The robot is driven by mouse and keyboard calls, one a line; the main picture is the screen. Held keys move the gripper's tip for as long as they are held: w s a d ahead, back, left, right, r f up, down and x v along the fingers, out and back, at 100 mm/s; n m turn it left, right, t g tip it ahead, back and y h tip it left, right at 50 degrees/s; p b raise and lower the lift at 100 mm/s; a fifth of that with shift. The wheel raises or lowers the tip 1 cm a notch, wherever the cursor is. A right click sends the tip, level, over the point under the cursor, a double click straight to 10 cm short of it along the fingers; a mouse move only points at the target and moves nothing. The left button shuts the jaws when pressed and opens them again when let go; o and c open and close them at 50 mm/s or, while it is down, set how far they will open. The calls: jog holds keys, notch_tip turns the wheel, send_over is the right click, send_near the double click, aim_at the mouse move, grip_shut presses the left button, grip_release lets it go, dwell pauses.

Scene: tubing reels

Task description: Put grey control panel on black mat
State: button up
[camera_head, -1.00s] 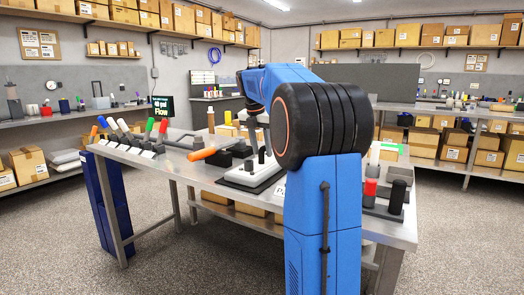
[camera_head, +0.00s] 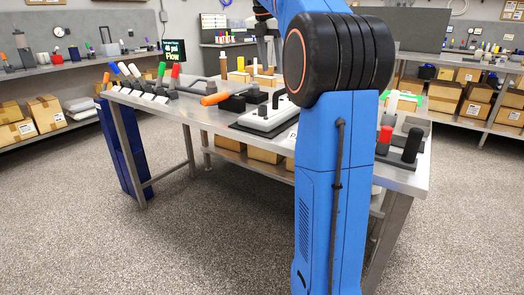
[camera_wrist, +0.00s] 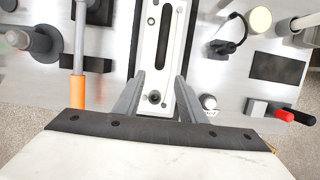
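A light grey-white panel (camera_head: 266,121) with a black knob lies on a black mat (camera_head: 240,127) on the steel table in the head view. In the wrist view, a pale slotted panel (camera_wrist: 163,45) with dark strips along its sides runs between my fingers. I cannot tell for certain whether it is the same panel. My gripper (camera_wrist: 159,78) is open, one finger on each side of the slotted panel, with no clear contact. In the head view my gripper (camera_head: 267,50) is small and partly hidden behind my arm.
An orange-handled rod (camera_wrist: 77,92) lies left of the slotted panel. A dark rectangle (camera_wrist: 275,68) and a black headset-like item (camera_wrist: 228,45) lie to its right. Red and black cylinders (camera_head: 384,140) stand at the table's right end; coloured handles (camera_head: 115,68) line the left.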

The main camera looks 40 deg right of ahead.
jog(key=shift+a, duration=0.15)
jog(key=s+a+f+m+t+y, duration=0.1)
jog(key=s+a+f+m, duration=0.5)
jog(key=a, duration=0.3)
jog(key=s+a+f+m+t, duration=0.1)
jog(key=s+a+f+m, duration=0.45)
jog(key=s+a, duration=0.35)
jog(key=s+a+f+m+t+y, duration=0.1)
jog(key=s+a+f+m, duration=0.4)
jog(key=s+f, duration=0.3)
jog(key=s+a+f+m+y, duration=0.1)
jog(key=s+a+f+m, duration=0.4)
jog(key=f, duration=0.8)
jog(key=s+a, duration=0.1)
jog(key=s, duration=0.2)
jog(key=shift+s+f+t, duration=0.25)
jog(key=shift+s+t, duration=0.15)
